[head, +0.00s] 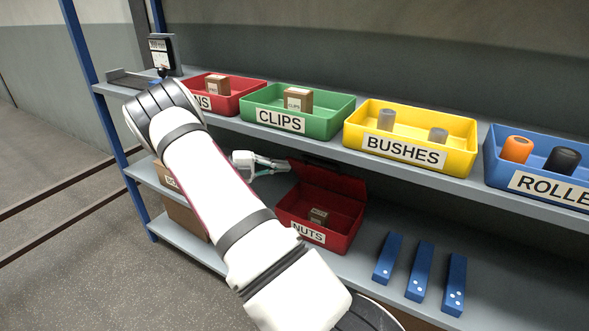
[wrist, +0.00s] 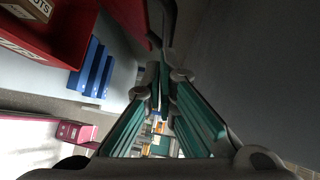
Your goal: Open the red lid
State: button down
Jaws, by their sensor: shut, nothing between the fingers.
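The red NUTS box (head: 346,234) stands on the lower shelf, with a small brown carton (head: 318,215) inside. Its red lid (head: 330,182) is raised at the back, and the inside of the box shows. My gripper (head: 284,165) is shut and empty, beside the lid's upper left corner; I cannot tell whether it touches the lid. In the wrist view the shut fingers (wrist: 160,85) point ahead, with the lid (wrist: 128,20) dark red to their upper left. The open box (wrist: 62,42) and its carton (wrist: 30,8) are at the upper left there.
Above, the upper shelf (head: 300,140) holds red, green, yellow and blue bins, close over my gripper. Several blue blocks (head: 420,272) with white dots lie right of the red box. Brown cartons sit at the lower left, partly behind my arm.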

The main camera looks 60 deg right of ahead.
jog(key=a+f+m+g+h+b, duration=0.3)
jog(key=a+f+m+b, duration=0.15)
jog(key=f, duration=0.25)
jog(key=s+d+r, duration=0.4)
jog(key=s+d, duration=0.2)
jog(key=d, duration=0.4)
jog(key=shift+h+b, duration=0.3)
jog(key=shift+b, duration=0.15)
jog(key=shift+d+r, duration=0.15)
jog(key=d+r+n+t+p, duration=0.1)
jog(key=d+r+p, duration=0.1)
jog(key=d, duration=0.3)
jog(key=shift+w+d+r, duration=0.15)
jog(key=shift+w+r, duration=0.1)
jog(key=shift+r, duration=0.65)
